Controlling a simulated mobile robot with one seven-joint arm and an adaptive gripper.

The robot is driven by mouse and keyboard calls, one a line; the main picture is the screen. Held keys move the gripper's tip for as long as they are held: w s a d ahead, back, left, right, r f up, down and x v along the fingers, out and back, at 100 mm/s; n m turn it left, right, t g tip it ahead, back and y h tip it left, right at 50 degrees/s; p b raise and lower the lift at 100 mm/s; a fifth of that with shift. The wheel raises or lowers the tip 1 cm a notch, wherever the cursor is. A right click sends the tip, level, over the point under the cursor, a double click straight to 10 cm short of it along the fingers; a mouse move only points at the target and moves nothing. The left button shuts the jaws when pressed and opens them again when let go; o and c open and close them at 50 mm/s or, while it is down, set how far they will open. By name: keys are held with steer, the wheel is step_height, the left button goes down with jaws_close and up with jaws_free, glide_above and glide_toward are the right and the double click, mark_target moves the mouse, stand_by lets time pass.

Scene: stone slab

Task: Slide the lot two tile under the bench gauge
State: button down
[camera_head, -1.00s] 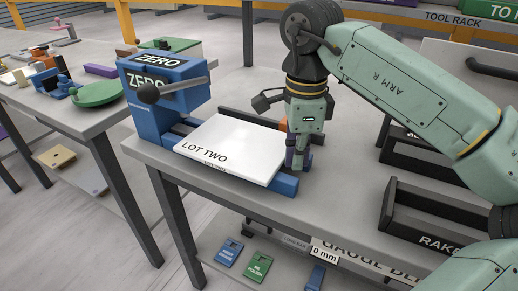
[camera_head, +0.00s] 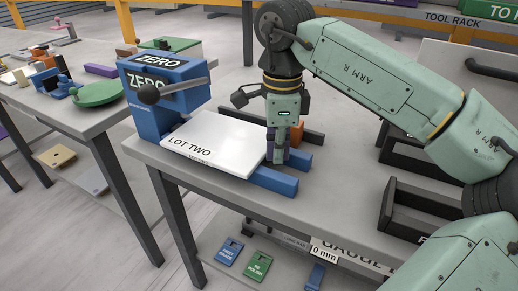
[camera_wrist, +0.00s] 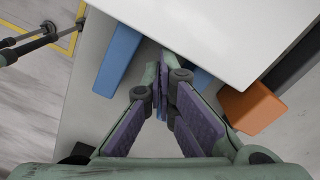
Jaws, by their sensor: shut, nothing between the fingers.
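The white lot two tile (camera_head: 218,138) lies flat on blue rails (camera_head: 274,181), with its left end close against the blue bench gauge (camera_head: 153,112). The gauge head marked ZERO overhangs that end; how far the tile reaches under it is hard to tell. My gripper (camera_head: 279,158) points down at the tile's right edge, shut and empty. In the wrist view the purple-padded fingertips (camera_wrist: 168,85) meet beside the edge of the tile (camera_wrist: 215,30). They appear to touch it, though exact contact is unclear.
An orange block (camera_head: 308,130) and a dark rail stand behind my gripper. Black racks (camera_head: 425,212) occupy the bench's right side. The bench top (camera_head: 335,185) between is clear. A second table (camera_head: 75,122) with assorted items stands at left.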

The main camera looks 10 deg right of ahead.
steer(key=shift+w+a, duration=0.4)
steer(key=shift+a, duration=0.2)
steer(key=shift+w+a, duration=0.35)
steer(key=shift+a, duration=0.2)
steer(key=shift+s+d, duration=0.35)
steer(key=shift+d, duration=0.15)
step_height(320, 180, up, 9)
steer(key=p, duration=0.7)
